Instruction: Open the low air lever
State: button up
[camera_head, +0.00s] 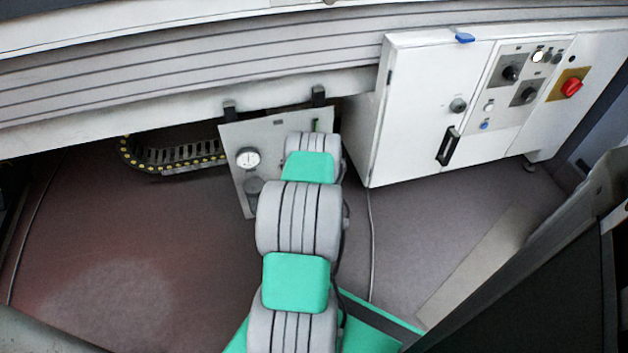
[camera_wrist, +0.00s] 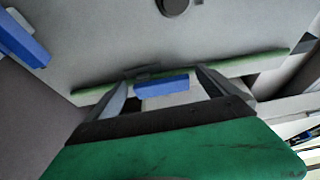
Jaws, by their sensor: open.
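In the wrist view, a blue handle (camera_wrist: 162,86) sits between the two dark fingers of my gripper (camera_wrist: 162,76). The gripper is open, with one finger on either side of the handle. I cannot tell whether either finger touches it. The handle looks like a lever grip on the grey panel (camera_wrist: 110,45). In the head view, this panel (camera_head: 236,140) hangs low under the tunnel; my arm covers its right part, and the gripper and handle are hidden there.
Another blue piece (camera_wrist: 22,40) is at the wrist view's left edge. The panel carries a round gauge (camera_head: 248,158). A white cabinet (camera_head: 425,110) with a red switch (camera_head: 571,87) stands to the right. A cable chain (camera_head: 180,153) lies left of the panel. The floor at left is clear.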

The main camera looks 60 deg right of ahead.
jog(key=p+v, duration=0.2)
jog(key=v, duration=0.5)
jog(key=shift+a, duration=0.4)
jog(key=shift+s, duration=0.15)
